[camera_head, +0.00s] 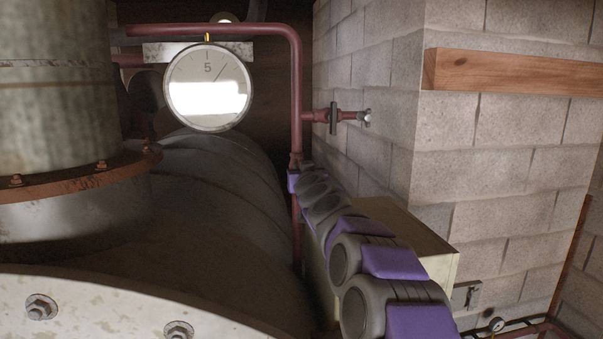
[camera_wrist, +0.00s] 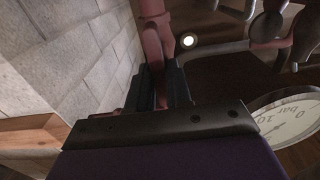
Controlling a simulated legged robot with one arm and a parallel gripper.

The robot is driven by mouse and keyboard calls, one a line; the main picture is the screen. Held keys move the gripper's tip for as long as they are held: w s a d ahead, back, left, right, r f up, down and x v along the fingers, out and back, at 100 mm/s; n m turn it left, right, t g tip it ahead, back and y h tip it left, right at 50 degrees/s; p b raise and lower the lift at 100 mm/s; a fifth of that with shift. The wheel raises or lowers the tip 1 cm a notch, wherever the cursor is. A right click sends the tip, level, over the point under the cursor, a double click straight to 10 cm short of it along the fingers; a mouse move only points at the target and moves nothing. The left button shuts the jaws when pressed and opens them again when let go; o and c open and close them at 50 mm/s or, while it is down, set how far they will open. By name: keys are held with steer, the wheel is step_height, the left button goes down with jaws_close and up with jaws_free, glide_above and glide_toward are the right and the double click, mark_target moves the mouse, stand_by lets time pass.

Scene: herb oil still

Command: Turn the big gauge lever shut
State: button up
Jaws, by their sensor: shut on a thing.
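The big gauge (camera_head: 207,88) is a round white dial with a thin needle and a bright glare across its face. Part of its dial shows at the right of the wrist view (camera_wrist: 288,118). A red vertical pipe (camera_head: 297,90) stands right of it. My gripper (camera_wrist: 160,85) is at this pipe, its dark fingers closed around a narrow reddish bar, which I take for the big gauge lever (camera_wrist: 154,50). The fingers hide the bar's lower part. In the head view my arm largely hides the gripper and lever, so the lever's exact angle is unclear.
A block wall (camera_head: 375,120) with a wooden beam (camera_head: 510,73) stands close on the right. A small valve (camera_head: 334,117) sticks out from the pipe. A large dark tank (camera_head: 215,190) fills the left, and a beige box (camera_head: 400,225) sits behind my arm.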

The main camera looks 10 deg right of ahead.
steer(key=shift+m, duration=0.3)
jaws_close()
steer(key=shift+s+d+f+m+p, duration=0.1)
steer(key=shift+f+m+p, duration=0.1)
steer(key=shift+m, duration=2.75)
steer(key=shift+w+d+f+m+p, duration=0.1)
steer(key=shift+d+f+m, duration=0.05)
steer(key=shift+m, duration=2.75)
steer(key=shift+s+d+f+m+p, duration=0.1)
steer(key=shift+f+m+p, duration=0.1)
steer(key=shift+m, duration=2.75)
steer(key=shift+f, duration=0.1)
steer(key=o, duration=0.5)
jaws_free()
steer(key=shift+o, duration=1)
steer(key=shift+w, duration=0.25)
